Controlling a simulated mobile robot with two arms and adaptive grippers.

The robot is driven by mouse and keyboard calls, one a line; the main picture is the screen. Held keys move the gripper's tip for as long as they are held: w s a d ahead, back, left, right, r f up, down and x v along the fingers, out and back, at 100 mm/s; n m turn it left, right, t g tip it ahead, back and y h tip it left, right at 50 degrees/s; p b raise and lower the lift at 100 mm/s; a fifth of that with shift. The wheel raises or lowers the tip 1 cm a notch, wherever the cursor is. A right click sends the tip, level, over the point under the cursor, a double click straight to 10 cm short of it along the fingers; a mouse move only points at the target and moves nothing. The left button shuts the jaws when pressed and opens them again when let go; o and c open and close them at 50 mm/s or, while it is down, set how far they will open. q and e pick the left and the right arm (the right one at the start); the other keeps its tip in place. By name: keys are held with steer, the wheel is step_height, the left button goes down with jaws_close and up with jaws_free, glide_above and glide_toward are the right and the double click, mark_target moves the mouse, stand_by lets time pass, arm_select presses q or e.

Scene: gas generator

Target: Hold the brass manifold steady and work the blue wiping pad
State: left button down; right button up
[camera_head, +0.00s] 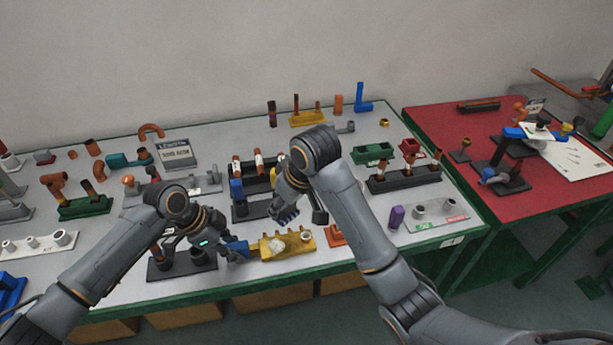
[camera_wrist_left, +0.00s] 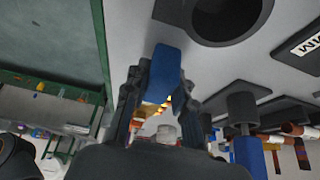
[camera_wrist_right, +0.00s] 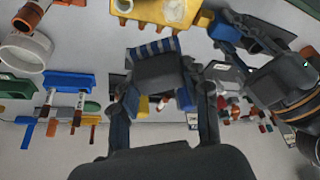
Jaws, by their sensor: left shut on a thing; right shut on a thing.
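The brass manifold (camera_head: 287,245) is a yellow block with short ports and a pale patch, near the table's front edge. A blue block (camera_head: 238,249) adjoins its left end. My left gripper (camera_head: 226,250) is shut on this blue block, which also fills the jaws in the left wrist view (camera_wrist_left: 163,75). My right gripper (camera_head: 288,207) is shut on the wiping pad (camera_wrist_right: 153,50), a dark block with a blue-and-white striped face. The pad is above and behind the manifold (camera_wrist_right: 150,10), apart from it. The left fingertips are partly hidden in the head view.
A black stand with two cups (camera_head: 183,263) is left of the manifold. A black rack (camera_head: 252,208) with blue and copper parts stands behind. An orange piece (camera_head: 336,235) and a purple cylinder (camera_head: 396,217) lie to the right. A red table (camera_head: 465,130) adjoins.

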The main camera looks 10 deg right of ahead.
steer(key=s+a+n, duration=0.2)
steer(key=s+a, duration=0.1)
steer(key=s, duration=0.2)
glide_toward(274, 236)
steer(key=shift+g+y, duration=0.4)
steer(key=shift+s+a+f, duration=0.3)
steer(key=shift+s+f, duration=0.15)
steer(key=shift+f, duration=0.2)
steer(key=shift+s+a+f, duration=0.35)
steer(key=shift+s+f, duration=0.1)
steer(key=shift+f, duration=0.25)
steer(key=shift+s+a+f, duration=0.3)
steer(key=shift+s+f, duration=0.15)
steer(key=shift+f, duration=0.2)
steer(key=shift+w+f, duration=0.2)
steer(key=shift+f, duration=0.25)
steer(key=shift+c, duration=0.4)
steer(key=shift+w, duration=3)
steer(key=shift+s+f, duration=0.2)
steer(key=shift+s+r, duration=0.1)
steer(key=shift+s, duration=2.9)
step_height(274, 236, up, 8)
steer(key=shift+r, duration=0.15)
